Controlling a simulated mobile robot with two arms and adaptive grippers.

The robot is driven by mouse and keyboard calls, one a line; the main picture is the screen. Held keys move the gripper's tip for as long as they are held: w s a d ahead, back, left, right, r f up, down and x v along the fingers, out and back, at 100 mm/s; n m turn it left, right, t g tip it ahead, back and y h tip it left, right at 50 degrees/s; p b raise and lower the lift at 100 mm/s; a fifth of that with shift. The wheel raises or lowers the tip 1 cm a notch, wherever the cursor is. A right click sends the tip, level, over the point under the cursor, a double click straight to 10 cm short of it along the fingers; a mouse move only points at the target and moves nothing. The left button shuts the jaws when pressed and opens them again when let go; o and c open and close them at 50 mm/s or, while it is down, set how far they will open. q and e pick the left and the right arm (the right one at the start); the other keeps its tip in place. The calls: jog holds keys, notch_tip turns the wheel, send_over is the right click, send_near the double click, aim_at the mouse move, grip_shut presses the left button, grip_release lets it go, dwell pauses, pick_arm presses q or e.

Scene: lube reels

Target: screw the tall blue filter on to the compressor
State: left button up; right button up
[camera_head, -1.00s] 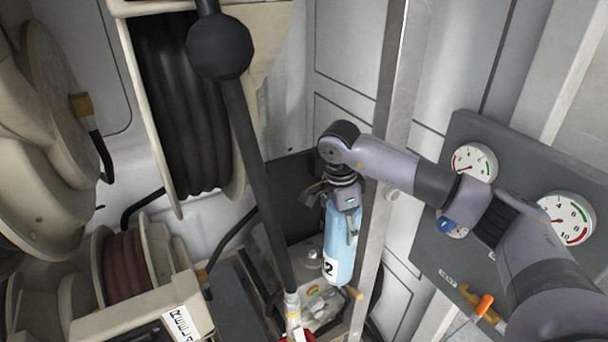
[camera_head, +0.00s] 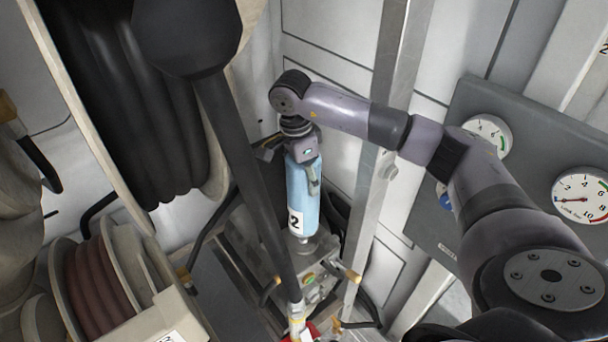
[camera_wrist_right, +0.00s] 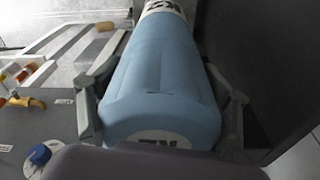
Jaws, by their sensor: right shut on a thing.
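The tall blue filter (camera_head: 303,196) hangs upright below my right gripper (camera_head: 303,165) in the head view, with a white label marked 2 at its lower end. My right gripper is shut around its upper part. In the right wrist view the filter (camera_wrist_right: 165,85) lies between the two fingers of the gripper (camera_wrist_right: 160,115). The compressor (camera_head: 318,275) stands below, with a round silvery part (camera_head: 306,248) just under the filter's lower end. I cannot tell whether the filter touches it. My left gripper is not in view.
A black hose with a large ball (camera_head: 190,35) crosses in front, left of the filter. A hose reel (camera_head: 95,285) stands at the lower left. A metal post (camera_head: 374,185) rises close to the right of the filter. A gauge panel (camera_head: 520,150) is further right.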

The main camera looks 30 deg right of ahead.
jog(key=shift+f, duration=0.1)
jog(key=shift+f+b, duration=0.2)
jog(key=shift+b, duration=0.15)
jog(key=shift+f+b, duration=0.4)
jog(key=shift+f, duration=0.1)
jog(key=shift+f+b, duration=0.8)
jog(key=shift+f, duration=0.2)
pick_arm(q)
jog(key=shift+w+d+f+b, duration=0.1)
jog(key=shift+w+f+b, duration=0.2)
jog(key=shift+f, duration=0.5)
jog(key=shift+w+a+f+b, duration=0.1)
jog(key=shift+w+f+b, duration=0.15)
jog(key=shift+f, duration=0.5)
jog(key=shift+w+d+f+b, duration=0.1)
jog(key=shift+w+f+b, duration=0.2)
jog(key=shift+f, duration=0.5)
pick_arm(e)
jog(key=shift+f, duration=1)
pick_arm(q)
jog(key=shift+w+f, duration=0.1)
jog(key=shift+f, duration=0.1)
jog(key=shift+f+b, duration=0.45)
jog(key=shift+b, duration=0.15)
pick_arm(e)
jog(key=shift+f, duration=0.5)
